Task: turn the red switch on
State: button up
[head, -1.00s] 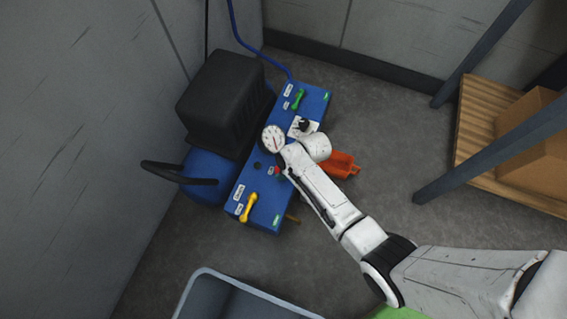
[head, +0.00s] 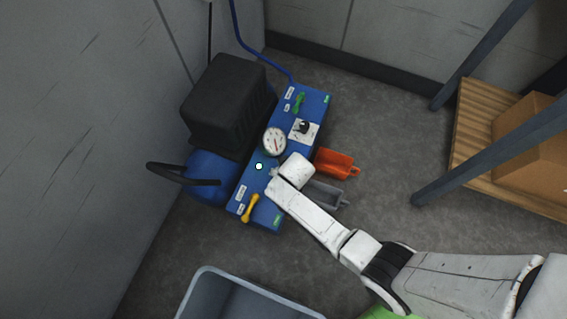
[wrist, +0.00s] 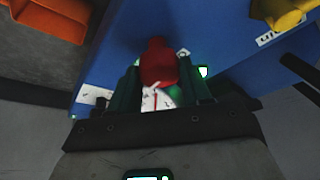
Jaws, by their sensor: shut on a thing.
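The red switch (wrist: 158,62) sits on the blue panel (head: 263,195) and shows in the wrist view between the dark fingers of my gripper (wrist: 160,78). The fingers are shut on it from both sides. In the head view my gripper and wrist cover the switch. A round spot (head: 259,166) on the panel, left of my gripper, shows bright white. A white dial gauge (head: 274,142) is just above my gripper in the head view.
A yellow lever (head: 250,208), a green lever (head: 298,102) and a black knob (head: 304,127) are on the same panel. An orange scoop (head: 335,163) and a grey scoop (head: 325,193) are right of it. A grey bin (head: 215,290) stands in front.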

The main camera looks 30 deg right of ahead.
jog(key=shift+m, duration=0.5)
jog(key=o, duration=1)
jog(key=shift+o, duration=0.2)
jog(key=shift+r, duration=0.1)
jog(key=p+v, duration=0.4)
jog(key=v, duration=0.6)
jog(key=shift+a+r+p, duration=0.25)
jog(key=shift+r+p, duration=0.05)
jog(key=shift+p, duration=0.05)
